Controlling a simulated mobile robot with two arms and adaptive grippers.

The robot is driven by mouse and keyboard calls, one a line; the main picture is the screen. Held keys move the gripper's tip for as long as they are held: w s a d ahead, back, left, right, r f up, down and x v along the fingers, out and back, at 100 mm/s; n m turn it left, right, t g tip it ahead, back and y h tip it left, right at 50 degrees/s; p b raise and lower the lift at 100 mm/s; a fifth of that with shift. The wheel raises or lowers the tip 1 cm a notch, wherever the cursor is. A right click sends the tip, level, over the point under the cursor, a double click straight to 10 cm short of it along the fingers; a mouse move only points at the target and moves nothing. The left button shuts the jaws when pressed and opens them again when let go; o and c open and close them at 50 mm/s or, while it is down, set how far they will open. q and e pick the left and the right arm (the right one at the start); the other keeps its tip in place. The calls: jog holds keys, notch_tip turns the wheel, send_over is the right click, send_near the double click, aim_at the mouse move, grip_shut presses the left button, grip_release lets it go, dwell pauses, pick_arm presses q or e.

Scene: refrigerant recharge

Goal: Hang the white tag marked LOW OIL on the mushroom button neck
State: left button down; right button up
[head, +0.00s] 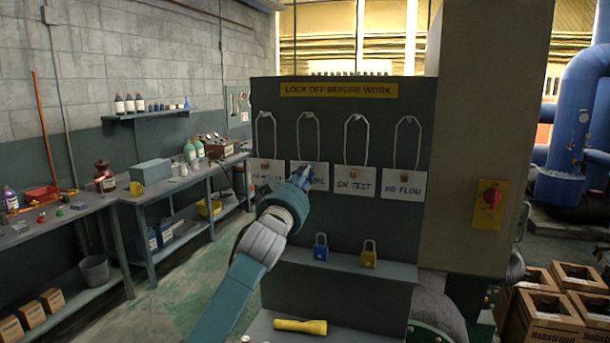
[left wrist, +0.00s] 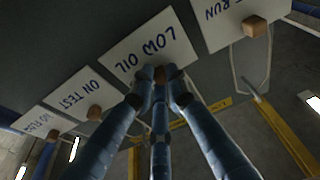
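The white LOW OIL tag (head: 319,184) hangs by its wire loop (head: 308,137) on the dark panel, second from the left. It shows upside down in the left wrist view (left wrist: 135,62). A small wooden block (left wrist: 167,73) sits at its edge. My left gripper (head: 304,174) is at this tag and covers part of it. Its fingertips (left wrist: 161,78) are on both sides of the block; whether they grip it is not clear. The red mushroom button (head: 491,198) is on a yellow plate at the right; its neck is hidden behind the head. My right gripper is out of view.
The ON TEST tag (head: 354,181) and NO FLOW tag (head: 403,186) hang to the right, another tag (head: 268,183) to the left. A blue padlock (head: 321,250) and a yellow padlock (head: 369,257) are below. A beige cabinet side (head: 478,100) stands by the panel.

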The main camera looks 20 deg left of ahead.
pick_arm(q)
jog(key=shift+r, duration=0.1)
notch_tip(320, 180, up, 3)
jog(key=p, duration=0.2)
jog(key=shift+p, duration=0.4)
dwell(0.4)
jog(key=shift+s, duration=0.95)
jog(key=s+p, duration=0.1)
jog(key=s, duration=0.5)
jog(key=shift+s+a, duration=0.15)
jog(key=shift+s, duration=0.15)
